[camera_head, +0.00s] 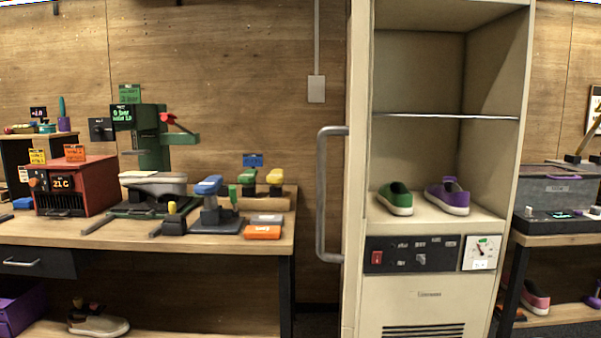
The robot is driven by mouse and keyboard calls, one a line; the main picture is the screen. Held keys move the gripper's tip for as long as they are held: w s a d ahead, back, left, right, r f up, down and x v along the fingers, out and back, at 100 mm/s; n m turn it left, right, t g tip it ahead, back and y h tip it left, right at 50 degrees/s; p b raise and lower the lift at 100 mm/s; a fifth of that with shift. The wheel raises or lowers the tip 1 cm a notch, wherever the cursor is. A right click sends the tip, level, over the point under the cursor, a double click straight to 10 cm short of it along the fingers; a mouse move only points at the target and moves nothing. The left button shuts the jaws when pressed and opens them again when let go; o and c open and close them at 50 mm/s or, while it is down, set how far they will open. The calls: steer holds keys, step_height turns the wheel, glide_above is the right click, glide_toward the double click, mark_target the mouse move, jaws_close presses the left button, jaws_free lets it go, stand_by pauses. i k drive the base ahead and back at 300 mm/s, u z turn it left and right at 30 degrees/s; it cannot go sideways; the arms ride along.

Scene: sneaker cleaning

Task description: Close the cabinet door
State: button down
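A tall beige cabinet (420,312) stands right of centre with its front open to view. Its door (357,180) seems swung open on the left side and shows almost edge-on as a narrow upright strip. A long grey bar handle (322,195) sticks out to the left of the door. Inside, a green shoe (396,198) and a purple shoe (448,196) sit side by side on the lower shelf (430,220). My gripper is not in view.
A workbench (270,238) with a red box machine (75,185), a green press (152,140) and brushes stands to the left. Another bench (560,239) stands close on the right. A control panel (412,254) is below the shoes. A narrow gap separates the left bench and the handle.

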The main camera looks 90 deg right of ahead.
mark_target(359, 131)
steer(key=u, duration=0.05)
steer(key=i, duration=1.45)
steer(key=z, duration=2.55)
